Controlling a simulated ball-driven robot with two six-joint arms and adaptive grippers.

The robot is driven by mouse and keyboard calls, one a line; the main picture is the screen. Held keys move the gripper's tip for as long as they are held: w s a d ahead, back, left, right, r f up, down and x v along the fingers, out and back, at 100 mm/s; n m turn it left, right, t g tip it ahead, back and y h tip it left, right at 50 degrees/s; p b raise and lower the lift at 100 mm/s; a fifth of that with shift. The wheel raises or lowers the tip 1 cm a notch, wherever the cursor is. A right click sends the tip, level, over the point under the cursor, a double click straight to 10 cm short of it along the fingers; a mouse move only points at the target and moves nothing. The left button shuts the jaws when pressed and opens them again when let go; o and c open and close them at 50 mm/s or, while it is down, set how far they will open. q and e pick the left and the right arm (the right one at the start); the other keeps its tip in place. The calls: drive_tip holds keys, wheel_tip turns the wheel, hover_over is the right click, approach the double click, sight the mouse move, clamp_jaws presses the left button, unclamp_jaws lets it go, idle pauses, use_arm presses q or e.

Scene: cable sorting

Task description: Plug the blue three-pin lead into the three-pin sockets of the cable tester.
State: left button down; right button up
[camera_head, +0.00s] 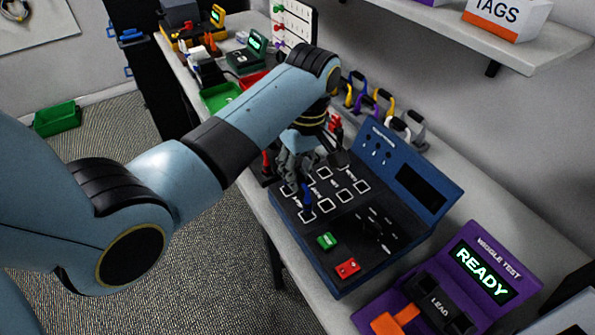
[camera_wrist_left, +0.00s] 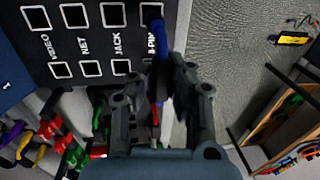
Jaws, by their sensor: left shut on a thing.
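The cable tester (camera_head: 400,215) is a blue console with a dark sloped panel and two rows of white-outlined sockets. In the left wrist view its panel (camera_wrist_left: 95,40) reads VIDEO, NET, JACK and a partly hidden 3-PIN. My left gripper (camera_head: 296,170) is low over the 3-PIN end of the panel. It is shut on the blue lead (camera_wrist_left: 158,85), which runs between its fingers (camera_wrist_left: 165,95). One blue end (camera_head: 306,198) stands at the near 3-PIN socket (camera_head: 307,216); I cannot tell if it is seated. The other end is hidden by the gripper.
A green button (camera_head: 326,241) and a red button (camera_head: 347,267) sit on the tester's front. A purple wiggle tester (camera_head: 485,265) reading READY stands to the right. Coloured leads (camera_head: 372,103) hang behind. A green bin (camera_head: 220,96) is farther back on the bench.

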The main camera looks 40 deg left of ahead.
use_arm(q)
drive_tip(key=shift+f, duration=0.4)
idle(0.5)
drive_tip(key=shift+s+f, duration=0.1)
drive_tip(key=shift+f, duration=0.45)
idle(0.6)
drive_tip(key=c, duration=0.7)
unclamp_jaws()
drive_tip(key=shift+o, duration=0.2)
drive_tip(key=shift+r, duration=4.05)
